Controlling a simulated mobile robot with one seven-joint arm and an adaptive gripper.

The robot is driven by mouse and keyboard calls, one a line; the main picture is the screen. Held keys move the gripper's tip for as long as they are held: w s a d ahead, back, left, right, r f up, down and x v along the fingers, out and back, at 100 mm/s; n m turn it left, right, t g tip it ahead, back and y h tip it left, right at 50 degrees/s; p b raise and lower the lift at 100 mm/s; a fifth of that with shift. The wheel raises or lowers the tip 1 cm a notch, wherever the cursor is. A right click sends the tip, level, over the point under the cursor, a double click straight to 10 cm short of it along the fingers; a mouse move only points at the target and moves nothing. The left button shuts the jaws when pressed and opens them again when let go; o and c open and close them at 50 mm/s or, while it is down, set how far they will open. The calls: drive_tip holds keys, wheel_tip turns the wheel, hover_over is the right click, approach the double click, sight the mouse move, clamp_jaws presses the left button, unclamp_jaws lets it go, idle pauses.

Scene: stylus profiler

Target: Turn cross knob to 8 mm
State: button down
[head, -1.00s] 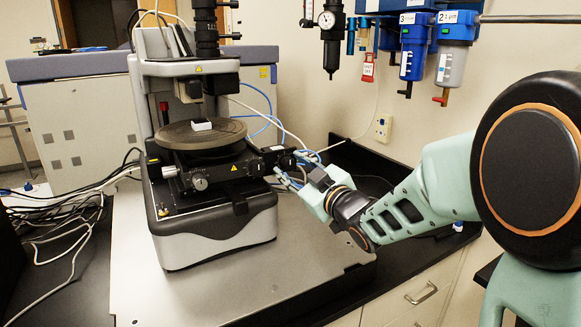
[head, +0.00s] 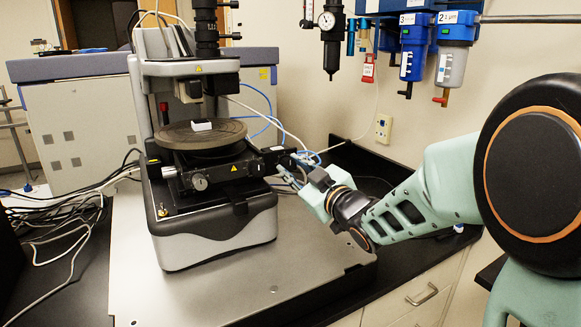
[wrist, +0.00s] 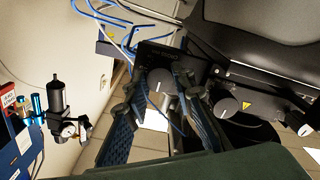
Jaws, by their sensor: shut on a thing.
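The cross knob (wrist: 160,80) is a dark round knob with a light face on the right side of the profiler's stage. In the wrist view it sits between the two blue ribbed fingers of my gripper (wrist: 158,84). My gripper (head: 290,168) is shut on it, reaching in from the right in the head view, where the fingers largely hide the knob. The reading of any scale at 8 mm is too small to make out. The round stage plate (head: 170,137) carries a small white sample (head: 201,125).
Another stage knob (head: 199,182) faces front; a further knob (wrist: 225,105) is close beside my right finger in the wrist view. Blue tubes (head: 265,100) and cables run behind the stage. Air filters (head: 412,55) hang on the wall. The metal base plate (head: 220,290) is clear in front.

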drive_tip(key=m+p, duration=0.2)
drive_tip(key=m, duration=0.1)
drive_tip(key=shift+r, duration=0.2)
drive_tip(key=shift+d+m+p, duration=0.1)
drive_tip(key=shift+m+p, duration=0.6)
drive_tip(key=shift+m, duration=0.5)
drive_tip(key=shift+f+m, duration=0.2)
drive_tip(key=shift+m, duration=0.2)
